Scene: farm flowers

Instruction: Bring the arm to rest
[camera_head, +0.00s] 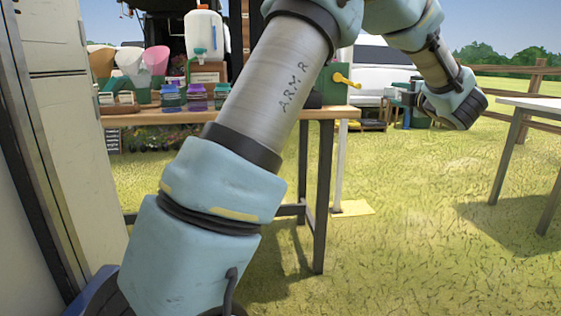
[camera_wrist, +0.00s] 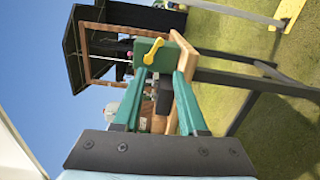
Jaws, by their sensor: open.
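My arm rises from the bottom left of the head view, crosses in front of the wooden table (camera_head: 225,114) and bends over to the right, in the air. Its wrist end hangs past the table's right end, above the grass. In the wrist view my gripper (camera_wrist: 160,74) shows two green fingers standing apart with nothing between them. Through and beyond the gap is a green box with a yellow handle (camera_wrist: 154,50), which also shows on the table in the head view (camera_head: 341,78). I see no contact between the fingers and the box.
The table holds a white water container (camera_head: 204,43), flower cones (camera_head: 155,60) and small purple-topped pots (camera_head: 196,97). A pale table (camera_head: 530,104) stands at the right. A tall light cabinet (camera_head: 75,130) is close on the left. Grass between the tables is open.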

